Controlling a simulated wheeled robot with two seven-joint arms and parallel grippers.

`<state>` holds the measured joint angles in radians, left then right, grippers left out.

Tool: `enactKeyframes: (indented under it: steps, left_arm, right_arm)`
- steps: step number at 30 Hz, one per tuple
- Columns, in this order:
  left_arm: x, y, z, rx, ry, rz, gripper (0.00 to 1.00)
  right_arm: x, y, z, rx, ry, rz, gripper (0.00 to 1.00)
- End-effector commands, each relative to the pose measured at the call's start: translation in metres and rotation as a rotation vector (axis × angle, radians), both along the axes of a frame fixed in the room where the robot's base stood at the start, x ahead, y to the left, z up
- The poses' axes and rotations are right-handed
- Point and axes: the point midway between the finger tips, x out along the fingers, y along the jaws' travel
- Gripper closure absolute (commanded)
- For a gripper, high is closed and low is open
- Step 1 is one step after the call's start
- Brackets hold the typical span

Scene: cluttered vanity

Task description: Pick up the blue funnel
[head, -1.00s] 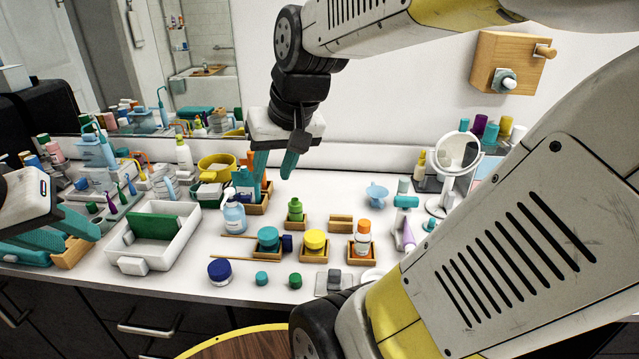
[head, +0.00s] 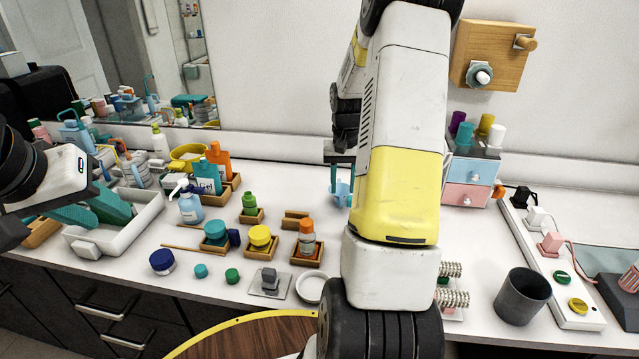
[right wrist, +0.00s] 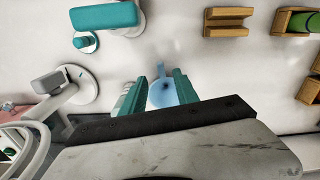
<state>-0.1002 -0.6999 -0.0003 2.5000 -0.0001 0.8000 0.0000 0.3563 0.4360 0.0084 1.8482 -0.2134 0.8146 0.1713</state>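The blue funnel (right wrist: 162,94) stands on the white counter. In the right wrist view it lies between the two teal fingers of my right gripper (right wrist: 159,72). The fingers are apart, and I cannot tell whether either touches it. In the head view, my right arm hides much of the funnel (head: 342,190), and only a little of the right gripper (head: 340,160) shows above it. My left gripper (head: 95,209) is at the far left over the white tray, with its teal fingers apart and nothing seen held.
Wooden holders with a yellow-lidded jar (head: 260,236) and an orange-capped bottle (head: 306,236) stand left of my right arm. A teal item (right wrist: 105,17) and a mirror stand (right wrist: 75,88) are near the right gripper. A dark cup (head: 521,296) and power strip (head: 555,270) are at the right.

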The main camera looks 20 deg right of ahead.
Motion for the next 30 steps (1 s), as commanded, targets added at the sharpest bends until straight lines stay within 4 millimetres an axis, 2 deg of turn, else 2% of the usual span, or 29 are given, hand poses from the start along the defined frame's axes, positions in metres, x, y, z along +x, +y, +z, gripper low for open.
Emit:
enactKeyframes:
  steps: [9,12,20,26,30]
  left_arm:
    - [0.000,0.000,0.000,0.000,0.000,0.000,0.64]
    - [0.000,0.000,0.000,0.000,0.000,0.000,0.64]
    - [0.000,0.000,0.000,0.000,0.000,0.000,0.64]
    - [0.000,0.000,0.000,0.000,0.000,0.000,0.64]
    - [0.000,0.000,0.000,0.000,0.000,0.000,0.64]
  right_arm:
    - [0.001,0.001,-0.045,0.002,0.002,0.001,0.64]
    - [0.001,0.001,-0.054,0.002,0.001,0.001,0.64]
    - [0.002,0.001,-0.057,0.001,-0.001,0.001,0.64]
    - [0.002,0.001,-0.056,0.001,-0.001,0.001,1.00]
    - [0.002,0.001,-0.056,0.001,-0.001,0.001,1.00]
